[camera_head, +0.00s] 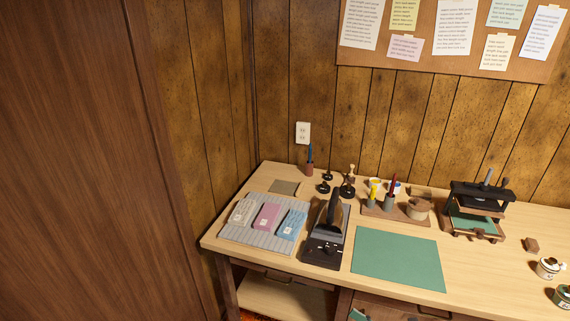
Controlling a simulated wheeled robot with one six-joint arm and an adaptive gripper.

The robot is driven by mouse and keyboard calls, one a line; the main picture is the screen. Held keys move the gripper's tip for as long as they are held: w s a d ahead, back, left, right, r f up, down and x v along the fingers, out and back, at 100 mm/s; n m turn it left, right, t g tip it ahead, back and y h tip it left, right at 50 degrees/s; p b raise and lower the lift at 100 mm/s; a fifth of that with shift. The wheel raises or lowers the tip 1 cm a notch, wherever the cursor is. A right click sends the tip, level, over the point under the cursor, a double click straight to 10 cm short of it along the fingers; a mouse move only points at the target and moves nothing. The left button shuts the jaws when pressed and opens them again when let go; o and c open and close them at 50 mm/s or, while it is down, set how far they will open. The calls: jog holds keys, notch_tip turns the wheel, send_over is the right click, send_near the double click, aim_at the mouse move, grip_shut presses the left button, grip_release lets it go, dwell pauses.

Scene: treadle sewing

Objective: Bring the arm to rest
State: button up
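My arm and my gripper do not show in this view, so whether the gripper is open or shut is hidden. The wooden workbench (480,270) stands against the panelled wall, and no part of my arm is seen over it.
A grey ribbed mat (262,240) holds white, pink and blue packets. A black lever device (325,243) stands beside a green mat (398,258). A small black press (477,208), a pen holder tray (398,212) and jars (548,268) stand farther right. A brown wooden panel (90,160) fills the left.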

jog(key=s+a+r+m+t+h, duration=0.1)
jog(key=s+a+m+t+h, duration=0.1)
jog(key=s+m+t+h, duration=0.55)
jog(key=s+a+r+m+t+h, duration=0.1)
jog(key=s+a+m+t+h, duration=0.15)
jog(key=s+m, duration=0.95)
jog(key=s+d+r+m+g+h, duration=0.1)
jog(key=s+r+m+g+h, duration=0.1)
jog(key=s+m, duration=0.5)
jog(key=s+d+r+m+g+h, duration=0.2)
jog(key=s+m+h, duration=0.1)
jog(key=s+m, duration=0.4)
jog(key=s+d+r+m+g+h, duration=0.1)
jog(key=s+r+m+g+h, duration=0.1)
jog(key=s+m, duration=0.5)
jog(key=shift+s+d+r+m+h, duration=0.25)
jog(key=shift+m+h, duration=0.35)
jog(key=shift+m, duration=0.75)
